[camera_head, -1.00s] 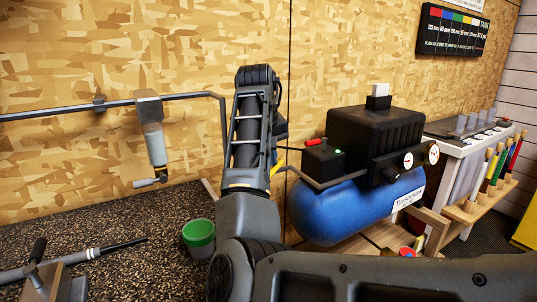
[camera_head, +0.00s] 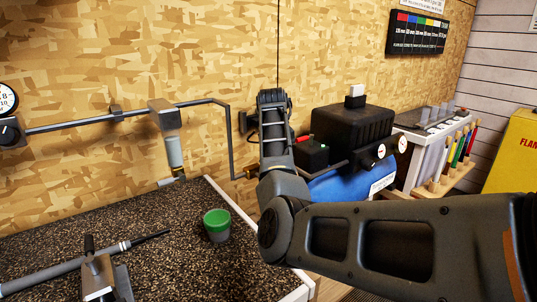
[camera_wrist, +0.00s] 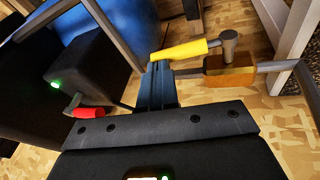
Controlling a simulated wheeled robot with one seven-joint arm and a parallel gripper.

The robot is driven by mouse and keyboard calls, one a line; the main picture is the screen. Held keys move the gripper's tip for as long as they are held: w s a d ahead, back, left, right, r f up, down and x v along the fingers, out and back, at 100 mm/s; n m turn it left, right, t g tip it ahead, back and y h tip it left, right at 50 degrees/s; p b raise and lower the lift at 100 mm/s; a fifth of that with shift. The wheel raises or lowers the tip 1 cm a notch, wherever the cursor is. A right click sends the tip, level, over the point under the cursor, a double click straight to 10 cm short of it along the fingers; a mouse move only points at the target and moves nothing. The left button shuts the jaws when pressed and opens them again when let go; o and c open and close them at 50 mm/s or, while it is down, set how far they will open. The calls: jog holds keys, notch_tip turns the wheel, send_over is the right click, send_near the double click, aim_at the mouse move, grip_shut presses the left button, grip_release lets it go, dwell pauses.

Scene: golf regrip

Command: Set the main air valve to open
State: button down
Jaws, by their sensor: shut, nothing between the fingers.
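The main air valve shows in the wrist view as a brass body (camera_wrist: 228,68) on a dark pipe, with a grey stem and a yellow lever (camera_wrist: 180,50). The lever extends left from the stem and looks roughly in line with the pipe. My gripper (camera_wrist: 158,68) is shut and empty, its fingertips at the lever's free left end. I cannot tell whether they touch it. In the head view a small brass part of the valve (camera_head: 250,173) shows left of my arm, which hides the lever.
The blue compressor (camera_head: 345,186) stands behind my arm. Its black box has a red lever (camera_wrist: 88,113) left of my gripper in the wrist view. A green-topped cup (camera_head: 217,224) stands on the speckled bench (camera_head: 180,250). A pipe (camera_head: 80,121) runs along the wall.

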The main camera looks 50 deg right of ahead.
jog(key=shift+s+d+f+p, duration=0.1)
jog(key=shift+d+f+p, duration=0.25)
jog(key=shift+f, duration=0.2)
dwell(0.4)
jog(key=r+p, duration=0.4)
jog(key=shift+w, duration=0.35)
jog(key=shift+d+r, duration=0.3)
jog(key=shift+r, duration=0.05)
jog(key=s+d+r+b, duration=0.2)
jog(key=s+d+r, duration=0.1)
jog(key=r, duration=0.5)
jog(key=shift+s+d, duration=0.1)
